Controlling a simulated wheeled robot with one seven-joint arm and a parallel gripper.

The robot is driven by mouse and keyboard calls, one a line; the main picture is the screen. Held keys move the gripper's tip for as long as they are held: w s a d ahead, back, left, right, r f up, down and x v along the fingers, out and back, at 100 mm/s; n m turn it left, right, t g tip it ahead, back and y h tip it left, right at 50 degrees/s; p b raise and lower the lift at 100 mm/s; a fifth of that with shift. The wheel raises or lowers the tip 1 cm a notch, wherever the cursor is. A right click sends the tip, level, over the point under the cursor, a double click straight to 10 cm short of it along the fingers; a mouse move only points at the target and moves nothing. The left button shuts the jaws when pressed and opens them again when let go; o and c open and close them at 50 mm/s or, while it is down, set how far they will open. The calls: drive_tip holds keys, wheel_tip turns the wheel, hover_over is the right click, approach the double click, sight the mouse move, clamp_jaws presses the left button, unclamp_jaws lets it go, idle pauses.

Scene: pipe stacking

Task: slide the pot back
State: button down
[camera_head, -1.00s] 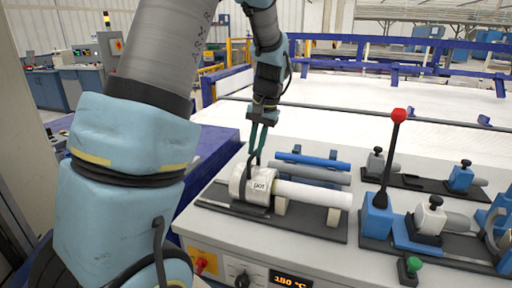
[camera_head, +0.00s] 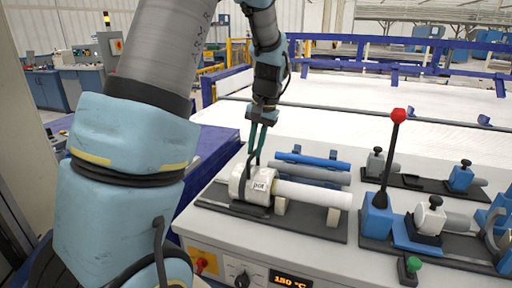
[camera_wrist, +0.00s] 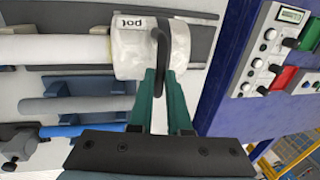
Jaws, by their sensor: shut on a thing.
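The pot (camera_head: 238,180) is a whitish cylinder with a "pot" label and a dark handle (camera_wrist: 164,48). It lies on the dark rail base (camera_head: 325,232) at the left end of a white pipe (camera_head: 315,194). In the wrist view the pot (camera_wrist: 133,60) is just ahead of the fingers, and the white pipe (camera_wrist: 50,48) runs left from it. My gripper (camera_head: 256,160) reaches down from above onto the pot. In the wrist view my gripper's green fingers (camera_wrist: 159,75) are shut on the handle. The contact point is partly hidden.
A blue pipe (camera_head: 312,161) and a grey pipe (camera_head: 325,175) lie behind the white pipe. A lever with a red knob (camera_head: 398,115) stands to the right, near several clamps. A control panel with a temperature display (camera_head: 291,280) is in front.

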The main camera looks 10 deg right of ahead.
drive_tip(key=w+a, duration=0.5)
drive_tip(key=a, duration=0.4)
drive_tip(key=c, duration=0.9)
unclamp_jaws()
drive_tip(key=shift+o, duration=0.2)
wheel_tip(320, 180, up, 11)
drive_tip(key=s+d+b, duration=0.1)
drive_tip(key=shift+d+f, duration=0.2)
drive_tip(key=shift+d, duration=0.2)
drive_tip(key=s+a+f+n+h, duration=0.1)
drive_tip(key=s+a+f+n, duration=0.1)
drive_tip(key=s+a+f, duration=0.2)
drive_tip(key=s+a+f+n+h, duration=0.1)
drive_tip(key=s+a+f, duration=0.4)
drive_tip(key=s+f, duration=0.5)
drive_tip(key=s+n, duration=0.1)
drive_tip(key=s, duration=0.3)
drive_tip(key=shift+a+n+t, duration=0.3)
